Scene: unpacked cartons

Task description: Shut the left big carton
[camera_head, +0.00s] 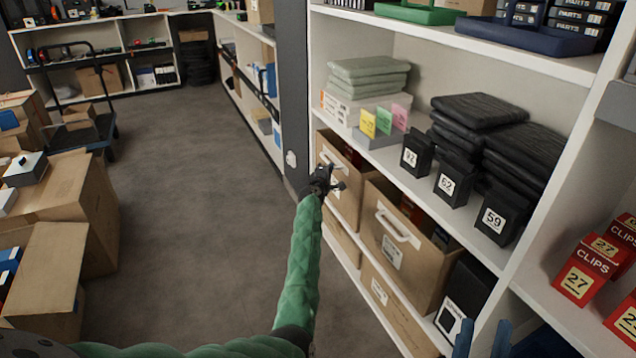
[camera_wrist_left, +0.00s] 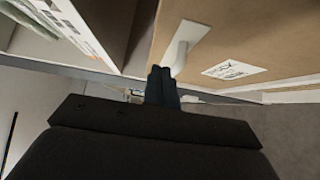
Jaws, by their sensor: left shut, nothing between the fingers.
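The left big carton (camera_head: 350,205) is a brown box with a white front handle and a label, on the shelf below the black boxes. Its top rim shows, but my gripper hides part of its front. In the left wrist view its brown front (camera_wrist_left: 262,38) fills the upper right, with the white handle (camera_wrist_left: 184,42) beside my fingertips. My left gripper (camera_head: 338,182) is shut and empty at that handle; it also shows in the wrist view (camera_wrist_left: 162,72). Contact is unclear. My right gripper (camera_head: 483,328) has two bluish fingers spread apart at the bottom edge.
A second big carton (camera_head: 398,250) with a white handle stands to the right, its open top showing contents. Smaller cartons sit below. Open cartons (camera_head: 75,200) stand at left; the floor (camera_head: 200,180) between is clear.

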